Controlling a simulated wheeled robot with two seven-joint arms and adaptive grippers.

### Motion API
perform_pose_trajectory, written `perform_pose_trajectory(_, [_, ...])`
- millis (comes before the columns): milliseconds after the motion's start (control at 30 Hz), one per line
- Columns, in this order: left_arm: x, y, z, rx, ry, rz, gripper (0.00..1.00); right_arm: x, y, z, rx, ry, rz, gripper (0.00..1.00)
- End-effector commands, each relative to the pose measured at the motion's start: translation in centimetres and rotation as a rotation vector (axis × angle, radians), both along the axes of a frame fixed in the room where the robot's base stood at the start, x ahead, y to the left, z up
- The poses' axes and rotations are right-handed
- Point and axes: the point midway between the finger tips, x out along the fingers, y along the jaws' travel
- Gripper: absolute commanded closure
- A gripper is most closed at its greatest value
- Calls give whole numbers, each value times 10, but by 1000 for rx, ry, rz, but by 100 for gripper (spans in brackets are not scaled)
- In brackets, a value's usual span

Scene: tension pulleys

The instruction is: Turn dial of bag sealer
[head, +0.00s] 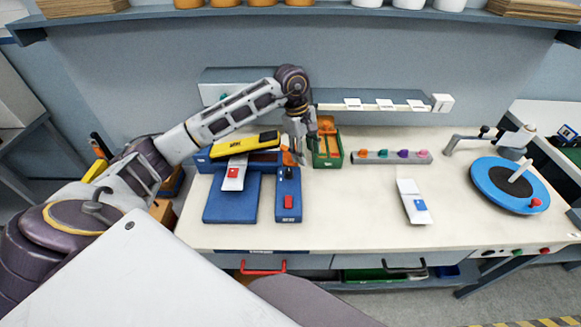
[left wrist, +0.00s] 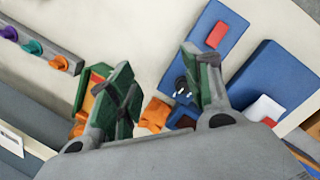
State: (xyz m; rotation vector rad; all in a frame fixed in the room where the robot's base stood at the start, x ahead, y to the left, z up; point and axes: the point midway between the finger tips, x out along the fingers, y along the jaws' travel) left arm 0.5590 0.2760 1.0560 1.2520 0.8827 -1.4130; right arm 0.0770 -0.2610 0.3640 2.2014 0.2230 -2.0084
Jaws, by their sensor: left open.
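The bag sealer has a blue base with a yellow-and-black arm (head: 246,143) lying across its back. Its narrow blue front piece (head: 288,205) carries a red block and a dark dial (head: 288,173). In the left wrist view the dial (left wrist: 181,88) is black with white marks, beside the right-hand finger. My left gripper (head: 303,160) points down from above, just behind and right of the dial. In the left wrist view the gripper (left wrist: 158,70) is open, with bare table between its fingers. I see no contact with the dial. My right gripper is not visible.
A white pouch with a red label (head: 234,174) lies over the blue pad (head: 231,205). A green bin (head: 328,158) stands close right of the gripper. A grey rail with coloured knobs (head: 391,157), another pouch (head: 413,203) and a blue turntable (head: 509,184) are farther right. The table's front middle is clear.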

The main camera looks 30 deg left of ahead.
Motion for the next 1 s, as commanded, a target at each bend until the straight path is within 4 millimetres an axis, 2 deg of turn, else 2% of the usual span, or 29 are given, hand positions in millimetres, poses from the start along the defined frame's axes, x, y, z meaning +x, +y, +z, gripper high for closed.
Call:
perform_pose_trajectory(33, [1, 15, 4, 49, 7, 0, 50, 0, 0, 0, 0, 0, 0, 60])
perform_pose_trajectory(100, [0, 34, 8, 111, 20, 0, 50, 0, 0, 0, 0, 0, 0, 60])
perform_pose_trajectory(200, [-2, 53, 13, 173, 35, 0, 50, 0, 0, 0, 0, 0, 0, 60])
perform_pose_trajectory(300, [-3, 63, 16, 205, 45, 0, 50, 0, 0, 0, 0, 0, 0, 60])
perform_pose_trajectory(767, [-3, 65, 16, 213, 48, 0, 50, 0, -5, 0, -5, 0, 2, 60])
perform_pose_trajectory(1000, [-4, 66, 5, 214, 51, 0, 50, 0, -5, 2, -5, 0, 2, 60])
